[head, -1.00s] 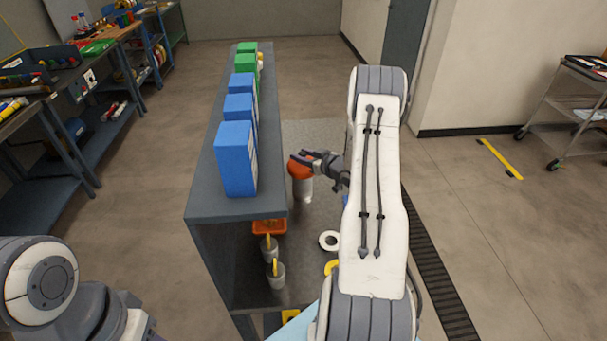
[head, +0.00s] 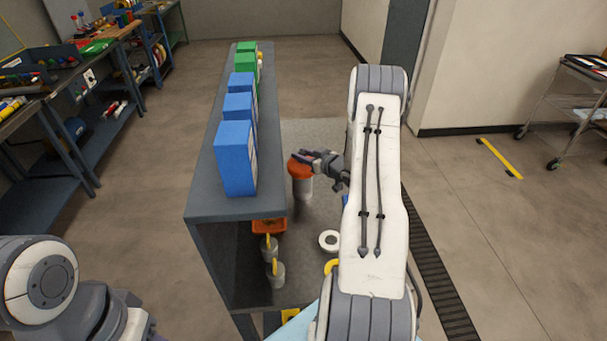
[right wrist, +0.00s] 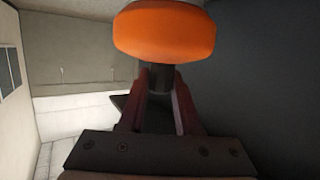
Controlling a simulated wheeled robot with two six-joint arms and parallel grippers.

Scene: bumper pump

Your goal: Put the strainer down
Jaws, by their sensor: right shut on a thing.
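The strainer, which I take to be the piece with an orange top (head: 300,169) and a pale cylindrical body, is at my right gripper (head: 312,156), beside the shelf unit. In the right wrist view its rounded orange end (right wrist: 163,30) fills the top middle. A dark neck below it sits between the fingers of my right gripper (right wrist: 160,84), which is shut on it. I cannot tell whether its lower end touches the grey surface beneath. My left gripper is out of view; only part of that arm shows at lower left.
A grey shelf unit (head: 208,185) carries blue boxes (head: 235,158) and green boxes (head: 245,67). Below are an orange bin (head: 269,226), grey cups (head: 277,275) with yellow pieces, and a white ring (head: 329,240). Some grey surface around the ring is bare.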

